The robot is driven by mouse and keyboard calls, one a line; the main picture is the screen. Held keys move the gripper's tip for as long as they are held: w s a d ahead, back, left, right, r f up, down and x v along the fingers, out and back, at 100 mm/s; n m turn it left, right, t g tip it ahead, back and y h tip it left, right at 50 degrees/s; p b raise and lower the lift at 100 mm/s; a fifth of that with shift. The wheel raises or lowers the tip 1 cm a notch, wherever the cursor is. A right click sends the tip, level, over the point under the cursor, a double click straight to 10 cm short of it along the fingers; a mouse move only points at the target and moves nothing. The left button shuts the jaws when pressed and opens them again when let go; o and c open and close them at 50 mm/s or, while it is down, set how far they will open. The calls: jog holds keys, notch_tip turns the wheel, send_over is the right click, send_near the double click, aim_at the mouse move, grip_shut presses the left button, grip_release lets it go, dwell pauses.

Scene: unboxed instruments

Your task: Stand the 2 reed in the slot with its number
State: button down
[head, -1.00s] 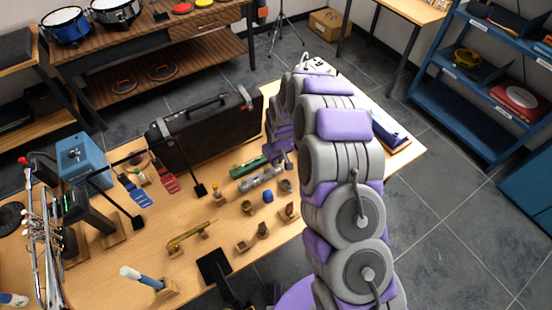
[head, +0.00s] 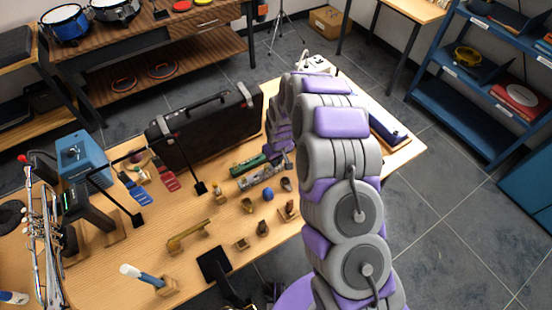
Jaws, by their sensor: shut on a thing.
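My gripper (head: 285,158) is at the far end of my grey and purple arm, low over the back right part of the wooden table. It is partly covered by the arm and seen small. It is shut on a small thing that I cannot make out. A grey slotted rack (head: 262,176) lies just left of and below it, with a green long piece (head: 247,165) behind. I cannot tell whether the rack's slots are the numbered ones. No reed and no number can be read at this size.
A black case (head: 205,130) stands behind the rack. Several small pieces, one a blue egg shape (head: 268,194), stand in front of it. A brass piece on a stand (head: 188,236), a blue box (head: 82,158) and a trumpet (head: 44,230) are to the left. A blue case (head: 388,128) lies at right.

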dwell(0.3)
jog(key=c, duration=1)
grip_release()
jog(key=shift+c, duration=0.2)
notch_tip(320, 180, up, 17)
jog(key=s+d+p, duration=0.1)
jog(key=p, duration=0.1)
jog(key=shift+s+p, duration=0.35)
jog(key=shift+r, duration=0.1)
